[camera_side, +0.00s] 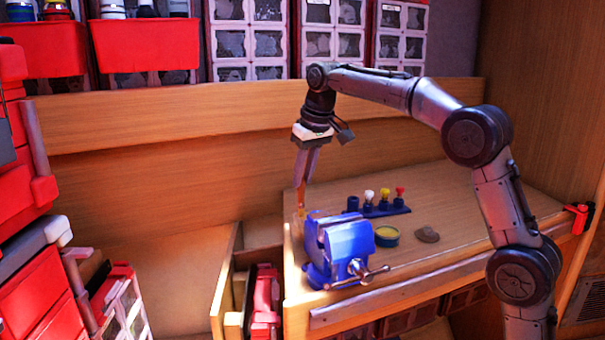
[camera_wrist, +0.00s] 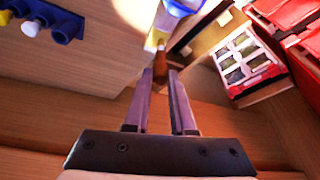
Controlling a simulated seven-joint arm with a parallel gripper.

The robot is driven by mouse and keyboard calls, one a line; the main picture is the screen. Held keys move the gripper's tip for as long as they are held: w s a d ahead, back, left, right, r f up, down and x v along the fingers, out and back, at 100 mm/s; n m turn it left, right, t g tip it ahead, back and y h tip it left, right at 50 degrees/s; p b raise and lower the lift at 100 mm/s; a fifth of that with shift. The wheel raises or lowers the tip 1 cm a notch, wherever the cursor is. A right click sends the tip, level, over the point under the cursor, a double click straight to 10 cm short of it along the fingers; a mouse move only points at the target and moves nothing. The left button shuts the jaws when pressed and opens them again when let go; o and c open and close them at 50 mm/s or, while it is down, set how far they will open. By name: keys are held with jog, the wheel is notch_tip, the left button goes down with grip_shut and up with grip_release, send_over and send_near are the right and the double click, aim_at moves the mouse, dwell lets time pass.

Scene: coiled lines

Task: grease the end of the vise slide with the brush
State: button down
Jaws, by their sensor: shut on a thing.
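The blue vise (camera_side: 346,240) stands at the left end of the wooden bench; part of it also shows at the top of the wrist view (camera_wrist: 182,6). My gripper (camera_side: 302,180) is above and just behind the vise's left side, pointing down. It is shut on the brush (camera_side: 301,199), whose brown handle shows between my fingers in the wrist view (camera_wrist: 160,62). The pale brush end points down, close to the vise's far left end; I cannot tell whether it touches. A round tin (camera_side: 386,237) with yellow content, likely grease, sits right of the vise.
A blue rack (camera_side: 384,211) with white, yellow and red-topped items stands behind the tin. A brown lump (camera_side: 427,235) lies to the tin's right. A red clamp (camera_side: 577,218) is at the bench's right edge. An open drawer (camera_side: 240,290) is left of the bench.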

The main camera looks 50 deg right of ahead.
jog(key=shift+s, duration=0.1)
jog(key=shift+s+a, duration=0.35)
jog(key=shift+s, duration=0.2)
jog(key=shift+s+a, duration=0.1)
jog(key=shift+s, duration=0.1)
dwell(0.6)
jog(key=shift+w+d, duration=0.35)
jog(key=shift+w, duration=0.3)
jog(key=shift+w, duration=0.1)
jog(key=shift+w+d, duration=0.3)
jog(key=shift+w, duration=0.25)
jog(key=shift+w+d, duration=0.15)
jog(key=shift+w, duration=0.05)
jog(key=shift+s, duration=0.1)
